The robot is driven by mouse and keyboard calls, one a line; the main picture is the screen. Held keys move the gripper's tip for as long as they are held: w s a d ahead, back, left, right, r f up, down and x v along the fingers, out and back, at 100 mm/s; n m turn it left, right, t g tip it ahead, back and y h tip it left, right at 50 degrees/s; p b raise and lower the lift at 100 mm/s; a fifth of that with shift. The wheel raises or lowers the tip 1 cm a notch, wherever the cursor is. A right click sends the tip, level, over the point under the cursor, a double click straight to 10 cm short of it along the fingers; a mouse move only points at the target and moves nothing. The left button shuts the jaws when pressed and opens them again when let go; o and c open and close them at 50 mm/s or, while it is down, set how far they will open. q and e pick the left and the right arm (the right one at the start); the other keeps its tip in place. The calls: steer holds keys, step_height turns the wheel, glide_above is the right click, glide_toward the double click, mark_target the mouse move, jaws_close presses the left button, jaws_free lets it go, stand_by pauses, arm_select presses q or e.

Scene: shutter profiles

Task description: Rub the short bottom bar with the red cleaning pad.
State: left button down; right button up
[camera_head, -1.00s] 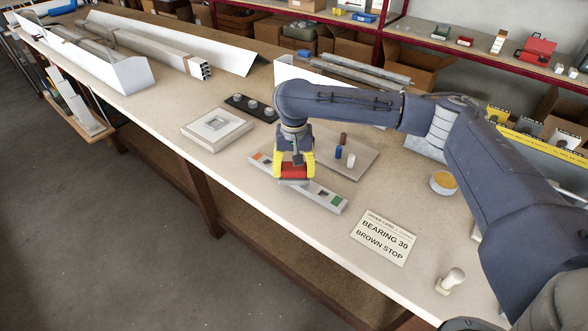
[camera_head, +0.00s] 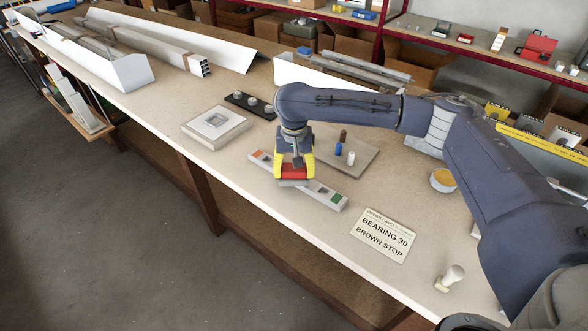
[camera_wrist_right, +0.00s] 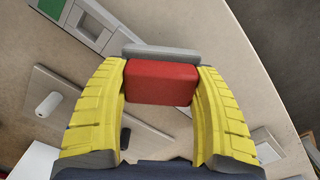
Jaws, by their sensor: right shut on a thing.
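The red cleaning pad (camera_head: 293,172) has a grey lower layer and is held in my right gripper (camera_head: 294,168), whose yellow fingers are shut on its two sides. In the right wrist view the pad (camera_wrist_right: 162,82) sits between the yellow fingers (camera_wrist_right: 160,95). The short bottom bar (camera_head: 325,197) is a light grey strip with an orange patch at its left end and a green patch at its right end. The pad is over the middle of the bar and hides part of it; I cannot tell whether they touch. My left gripper is not in view.
A card reading "BEARING 30 BROWN STOP" (camera_head: 383,234) lies right of the bar. A grey plate (camera_head: 362,160) with small blue, white and brown pieces lies behind it. A square block (camera_head: 216,127) and a dark strip (camera_head: 236,99) lie to the left. The table's front edge is near.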

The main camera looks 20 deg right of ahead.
steer(key=shift+f, duration=0.25)
steer(key=shift+w+d+r, duration=0.1)
steer(key=shift+w+d, duration=0.5)
steer(key=shift+d, duration=0.2)
steer(key=shift+w+d+r, duration=0.1)
steer(key=shift+w+d, duration=0.5)
steer(key=shift+d, duration=0.15)
steer(key=shift+w+f, duration=0.1)
steer(key=shift+w+a+f, duration=0.1)
steer(key=shift+w+a, duration=0.25)
steer(key=shift+w, duration=0.1)
steer(key=shift+s+a+f, duration=0.1)
steer(key=shift+s+a, duration=0.5)
steer(key=shift+a, duration=0.25)
steer(key=shift+s+a+f, duration=0.1)
steer(key=shift+s+a, duration=0.5)
steer(key=shift+a, duration=0.25)
steer(key=shift+w+a+r, duration=0.15)
steer(key=shift+w+a, duration=0.25)
steer(key=shift+w, duration=0.2)
steer(key=shift+w+d+r, duration=0.2)
steer(key=shift+w+d, duration=1.1)
steer(key=shift+d, duration=0.3)
